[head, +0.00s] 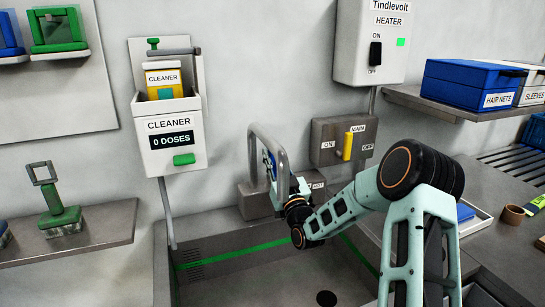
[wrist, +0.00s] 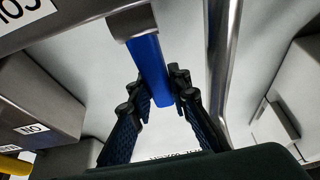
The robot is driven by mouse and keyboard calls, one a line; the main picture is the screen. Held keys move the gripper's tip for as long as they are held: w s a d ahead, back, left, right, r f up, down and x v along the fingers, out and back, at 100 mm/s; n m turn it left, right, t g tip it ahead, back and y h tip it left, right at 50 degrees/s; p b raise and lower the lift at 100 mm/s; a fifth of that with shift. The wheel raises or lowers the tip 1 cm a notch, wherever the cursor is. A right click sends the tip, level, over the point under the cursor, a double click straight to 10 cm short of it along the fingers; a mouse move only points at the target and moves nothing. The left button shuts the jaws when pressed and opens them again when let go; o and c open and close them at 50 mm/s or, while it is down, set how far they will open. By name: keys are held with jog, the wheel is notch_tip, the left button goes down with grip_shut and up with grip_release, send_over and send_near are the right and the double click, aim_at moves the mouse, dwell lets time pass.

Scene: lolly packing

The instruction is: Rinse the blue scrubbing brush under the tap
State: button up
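My gripper (wrist: 155,85) has its two fingers on either side of a blue bar (wrist: 148,58) that hangs from a grey metal piece, seemingly a tap lever. I cannot tell whether the fingers press on it. In the head view my gripper is at the metal tap (head: 282,150) above the sink (head: 270,285), partly hidden behind the spout. No brush shows in my gripper. A blue object (head: 4,236), cut off at the left edge of the head view, lies on the left shelf and may be the blue brush. A green brush (head: 60,212) stands beside it.
The cleaner dispenser (head: 172,140) hangs left of the tap and reads 0 doses. The main switch box (head: 328,140) with a yellow lever and the heater (head: 365,45) are on the wall to the right. A counter with a tray (head: 478,222) lies right of the sink.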

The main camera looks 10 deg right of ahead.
grip_shut()
jog(key=b, duration=0.3)
jog(key=shift+s+f+t, duration=0.2)
jog(key=shift+f+t, duration=0.1)
jog(key=shift+t, duration=0.1)
jog(key=s+t+b, duration=0.1)
jog(key=b, duration=0.4)
jog(key=shift+d, duration=0.15)
jog(key=shift+t+y+b, duration=0.3)
jog(key=shift+b, duration=0.35)
jog(key=shift+s+r+b, duration=0.15)
jog(key=shift+s+b, duration=0.05)
jog(key=shift+b, duration=0.4)
